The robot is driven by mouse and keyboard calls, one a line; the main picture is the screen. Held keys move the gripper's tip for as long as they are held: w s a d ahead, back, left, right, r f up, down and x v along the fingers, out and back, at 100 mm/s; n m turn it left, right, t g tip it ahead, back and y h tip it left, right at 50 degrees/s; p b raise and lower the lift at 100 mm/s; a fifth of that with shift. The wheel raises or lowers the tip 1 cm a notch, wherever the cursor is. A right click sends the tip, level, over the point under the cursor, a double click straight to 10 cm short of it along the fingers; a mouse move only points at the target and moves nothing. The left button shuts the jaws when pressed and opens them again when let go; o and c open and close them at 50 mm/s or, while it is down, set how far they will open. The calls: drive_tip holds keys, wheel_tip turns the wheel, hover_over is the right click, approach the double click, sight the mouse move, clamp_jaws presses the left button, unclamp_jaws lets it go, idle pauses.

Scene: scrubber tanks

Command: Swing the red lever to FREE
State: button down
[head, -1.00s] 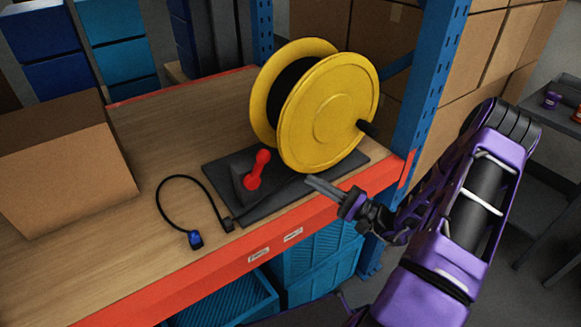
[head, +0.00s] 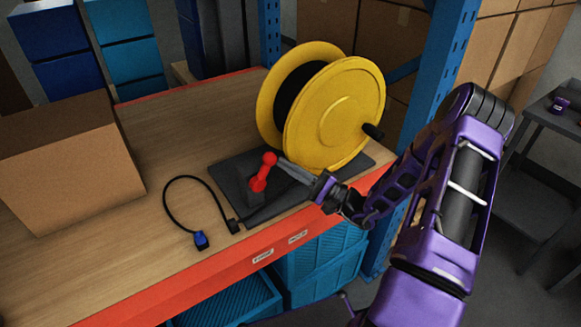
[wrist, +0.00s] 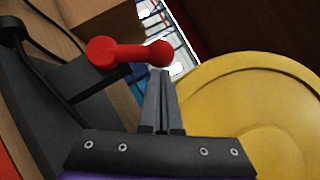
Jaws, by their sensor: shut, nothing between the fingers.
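The red lever (head: 264,172) stands on a dark block on the black base plate (head: 230,180), its round knob up and leaning slightly right. It also shows in the wrist view (wrist: 130,53), with its knob just beyond my fingertips. My gripper (head: 281,161) is shut and empty, its fingertips close at the right of the knob in the head view; I cannot tell whether they touch. In the wrist view the shut fingers (wrist: 160,80) point at the knob. Two small white labels, left (head: 262,256) and right (head: 298,237), are on the red shelf edge; their words are too small to read.
A large yellow reel (head: 335,120) stands close behind and right of the lever. A black cable with a blue plug (head: 201,240) lies to the left. A cardboard box (head: 70,165) stands farther left. A blue rack post (head: 440,90) rises at right.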

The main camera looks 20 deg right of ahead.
sight(274, 160)
drive_tip(key=shift+a+r+n+g, duration=0.2)
drive_tip(key=shift+r+n+g, duration=0.2)
drive_tip(key=shift+n, duration=0.3)
drive_tip(key=a+r+n+g, duration=0.1)
drive_tip(key=n, duration=0.1)
drive_tip(key=a+r+n+g, duration=0.1)
drive_tip(key=n, duration=0.1)
drive_tip(key=shift+s+h+p, duration=0.3)
drive_tip(key=shift+s+h, duration=0.05)
drive_tip(key=shift+h, duration=0.05)
drive_tip(key=shift+s+a+r+n+g+h+b, duration=0.3)
drive_tip(key=shift+a+n+h+b, duration=0.2)
drive_tip(key=shift+a+n+b, duration=0.4)
drive_tip(key=shift+s+a+r+n+g+h+b, duration=0.15)
drive_tip(key=shift+a+n+g+h+b, duration=0.35)
drive_tip(key=shift+a+b, duration=0.45)
drive_tip(key=shift+s+a+r+n+g+h+b, duration=0.25)
drive_tip(key=shift+a+n+h+b, duration=0.3)
drive_tip(key=shift+n+b, duration=0.45)
drive_tip(key=shift+a+r, duration=0.1)
drive_tip(key=shift+a, duration=0.05)
